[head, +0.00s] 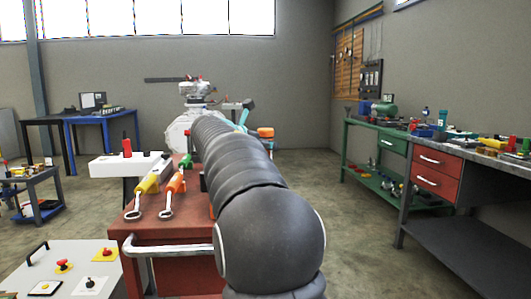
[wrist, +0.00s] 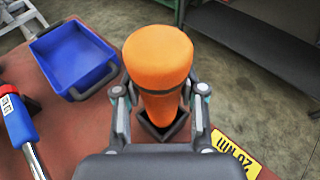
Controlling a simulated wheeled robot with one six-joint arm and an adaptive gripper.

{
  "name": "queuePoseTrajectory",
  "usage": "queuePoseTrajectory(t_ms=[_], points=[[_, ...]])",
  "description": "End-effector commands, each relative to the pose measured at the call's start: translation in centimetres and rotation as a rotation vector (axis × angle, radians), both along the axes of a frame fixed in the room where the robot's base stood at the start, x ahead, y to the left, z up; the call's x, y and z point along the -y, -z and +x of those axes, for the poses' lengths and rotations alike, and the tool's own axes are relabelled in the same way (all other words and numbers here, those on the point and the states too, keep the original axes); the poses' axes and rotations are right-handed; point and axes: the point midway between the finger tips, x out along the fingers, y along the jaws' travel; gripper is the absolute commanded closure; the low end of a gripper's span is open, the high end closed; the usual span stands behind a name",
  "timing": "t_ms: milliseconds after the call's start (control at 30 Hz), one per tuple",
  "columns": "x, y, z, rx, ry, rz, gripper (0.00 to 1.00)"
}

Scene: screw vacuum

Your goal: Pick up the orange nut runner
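The orange nut runner (wrist: 158,58) stands between the two fingers of my gripper (wrist: 160,98) in the wrist view. Its wide rounded top faces the camera, and its narrower body goes down toward a dark square socket or base (wrist: 160,130). One finger is on each side of it, spread wide, with a narrow gap seeming to show beside the body. In the head view an orange-topped thing (head: 265,132) shows beyond my arm, likely the same tool. My arm hides most of the area around the gripper there.
A blue bin (wrist: 72,58) and a blue-handled tool (wrist: 18,122) lie left of the nut runner on the reddish top. A yellow label (wrist: 238,152) is at right. Yellow (head: 148,184) and orange (head: 174,185) wrench-like tools lie on the red cabinet (head: 125,232).

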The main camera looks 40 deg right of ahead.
Motion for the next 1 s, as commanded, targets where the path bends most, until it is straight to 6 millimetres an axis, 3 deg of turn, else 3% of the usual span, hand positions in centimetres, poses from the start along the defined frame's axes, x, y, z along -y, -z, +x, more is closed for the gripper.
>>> queuePoseTrajectory(t_ms=[33,67,467,1000], points=[[0.0,0.0,0.0,0.0,0.0,0.0,0.92],[0.0,0.0,0.0,0.0,0.0,0.0,1.0],[0.0,-0.7,0.0,0.004,0.0,-0.002,1.0],[0.0,-8.7,0.0,0.006,0.001,-0.002,1.0]])
